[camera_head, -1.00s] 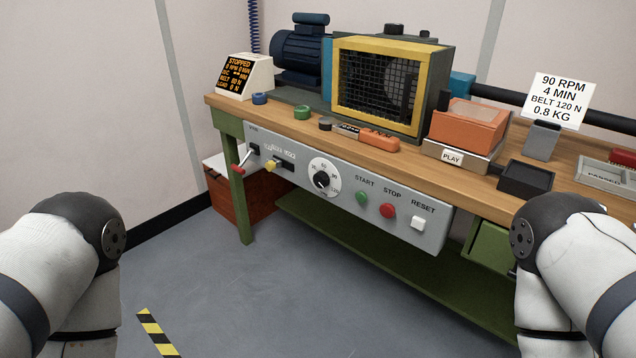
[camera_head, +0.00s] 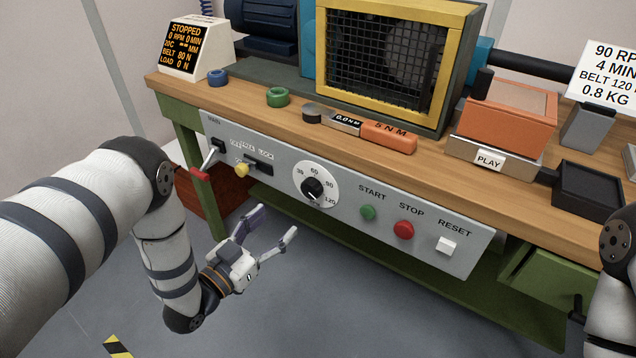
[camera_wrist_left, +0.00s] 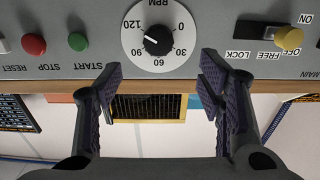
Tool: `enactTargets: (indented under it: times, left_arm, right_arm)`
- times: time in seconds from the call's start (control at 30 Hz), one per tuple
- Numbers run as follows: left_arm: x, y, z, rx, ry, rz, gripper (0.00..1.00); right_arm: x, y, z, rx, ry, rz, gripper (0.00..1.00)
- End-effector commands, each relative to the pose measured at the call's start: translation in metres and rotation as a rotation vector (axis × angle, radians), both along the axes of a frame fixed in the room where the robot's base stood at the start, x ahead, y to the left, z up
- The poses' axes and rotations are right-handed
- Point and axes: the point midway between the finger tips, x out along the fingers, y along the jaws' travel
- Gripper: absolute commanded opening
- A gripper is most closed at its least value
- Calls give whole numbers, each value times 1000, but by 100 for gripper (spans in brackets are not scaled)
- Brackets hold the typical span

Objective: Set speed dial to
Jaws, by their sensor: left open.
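The speed dial (camera_head: 327,171) is a white disc with a black knob (camera_head: 312,187) on the bench's grey front panel. In the left wrist view the dial (camera_wrist_left: 180,55) appears upside down with the label RPM. The knob's white mark points towards the 120 side there; its exact setting is hard to read. My left gripper (camera_head: 268,232) is open and empty, below and left of the dial, apart from it. In the wrist view its fingers (camera_wrist_left: 162,80) spread on either side of the dial. My right gripper is out of view.
Start (camera_head: 368,212), stop (camera_head: 403,230) and reset (camera_head: 446,245) buttons lie right of the dial. A yellow-knobbed lock slider (camera_head: 242,170) and red-handled main lever (camera_head: 199,174) lie left. A display (camera_head: 185,48) reads stopped, 0 RPM. A card (camera_head: 606,75) reads 90 RPM.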

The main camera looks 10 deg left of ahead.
Motion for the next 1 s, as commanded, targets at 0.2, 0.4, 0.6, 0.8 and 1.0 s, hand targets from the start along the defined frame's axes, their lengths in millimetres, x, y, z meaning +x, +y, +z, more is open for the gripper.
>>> enactTargets:
  times: [0.2, 0.4, 0.6, 0.8, 1.0]
  left_arm:
    - [45, -18, -2, -1, -1, -2, 62]
    - [88, -33, -4, -1, 4, -1, 62]
    - [108, -40, -2, 0, 5, 2, 62]
    - [110, -40, 0, -1, 4, 2, 62]
    - [109, -40, -1, 0, 4, 2, 28]
  right_arm:
    - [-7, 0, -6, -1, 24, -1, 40]
    - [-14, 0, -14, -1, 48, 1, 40]
    - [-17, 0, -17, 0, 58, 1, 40]
    - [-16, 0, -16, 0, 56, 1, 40]
    - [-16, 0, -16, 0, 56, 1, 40]
